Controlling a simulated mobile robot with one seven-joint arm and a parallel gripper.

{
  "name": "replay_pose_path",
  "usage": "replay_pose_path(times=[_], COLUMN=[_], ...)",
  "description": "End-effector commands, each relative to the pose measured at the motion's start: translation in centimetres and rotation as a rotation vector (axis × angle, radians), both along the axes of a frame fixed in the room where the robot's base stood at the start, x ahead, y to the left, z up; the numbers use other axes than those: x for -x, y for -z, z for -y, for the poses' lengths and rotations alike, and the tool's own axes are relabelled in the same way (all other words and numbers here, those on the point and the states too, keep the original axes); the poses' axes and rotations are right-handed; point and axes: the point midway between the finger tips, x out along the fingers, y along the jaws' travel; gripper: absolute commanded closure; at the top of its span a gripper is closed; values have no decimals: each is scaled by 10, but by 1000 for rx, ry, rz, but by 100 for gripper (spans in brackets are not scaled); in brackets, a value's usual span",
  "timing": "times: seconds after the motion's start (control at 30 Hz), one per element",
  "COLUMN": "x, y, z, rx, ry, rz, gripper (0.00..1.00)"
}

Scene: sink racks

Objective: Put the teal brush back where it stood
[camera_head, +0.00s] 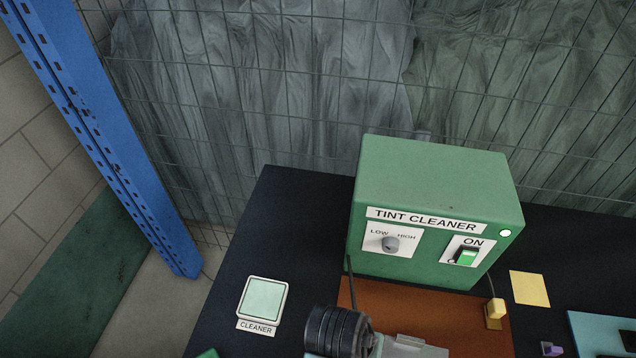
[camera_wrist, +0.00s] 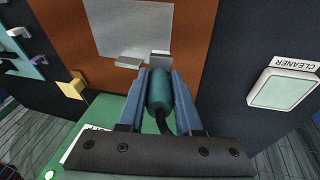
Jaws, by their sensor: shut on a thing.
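The teal brush (camera_wrist: 159,92) shows in the wrist view as a rounded teal cylinder with a dark cord or stem curving from its near end. My gripper (camera_wrist: 159,72) is shut on it, with a blue finger on each side. A pale green square pad (camera_wrist: 282,91) with a CLEANER label lies to the right, apart from the brush. The same pad (camera_head: 264,299) shows at the lower left of the head view. The brush cannot be made out in the head view, where dark ribbed arm parts fill the bottom middle.
A green TINT CLEANER box (camera_head: 435,215) with a dial and lit switch stands at the back of the black table. An orange-brown mat (camera_head: 450,318) lies before it. A yellow block (camera_head: 495,309), yellow note (camera_head: 529,288) and blue tray (camera_head: 590,324) are to the right.

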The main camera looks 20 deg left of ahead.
Motion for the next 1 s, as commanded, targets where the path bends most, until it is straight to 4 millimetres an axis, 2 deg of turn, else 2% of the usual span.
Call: replay_pose_path(times=[0.17,0.4,0.6,0.77,1.0], x=[23,69,103,115,117], y=[-7,-15,-20,-16,26], z=[-48,-115,-147,-155,-155], rx=[-36,-19,43,72,73], ry=[-424,-1109,-1515,-1644,-1655], rz=[-77,-228,-323,-355,-361], gripper=[100,100,100,100,100])
